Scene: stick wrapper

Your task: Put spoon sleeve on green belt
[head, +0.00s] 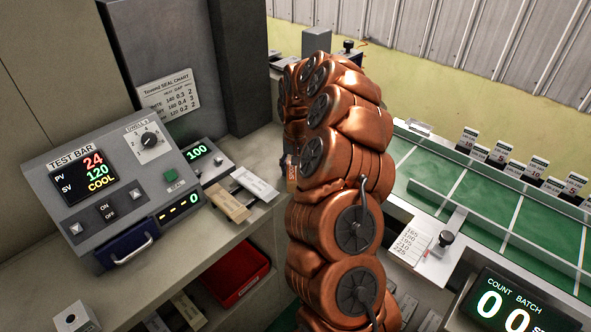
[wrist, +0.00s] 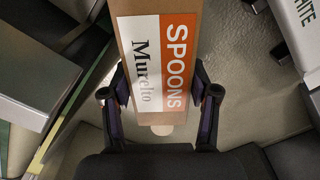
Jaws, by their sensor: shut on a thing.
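The spoon sleeve (wrist: 160,58) is a brown package with an orange and white label reading SPOONS. In the wrist view it sits between the two fingers of my gripper (wrist: 161,92), which is shut on it. In the head view my copper-coloured arm hides most of the gripper, and only a small bit of orange label (head: 292,171) shows at its left edge. The green belt (head: 468,192) lies right of my arm, divided by white lines, with a rail along it. The sleeve is apart from the belt, on the left side of my arm.
A test bar machine (head: 105,190) with a lit display stands at left. Tan and white packs (head: 228,203) lie on the counter beside it. A red bin (head: 238,278) sits below. Small number cards (head: 510,150) line the belt's far side. A count display (head: 515,305) stands at front right.

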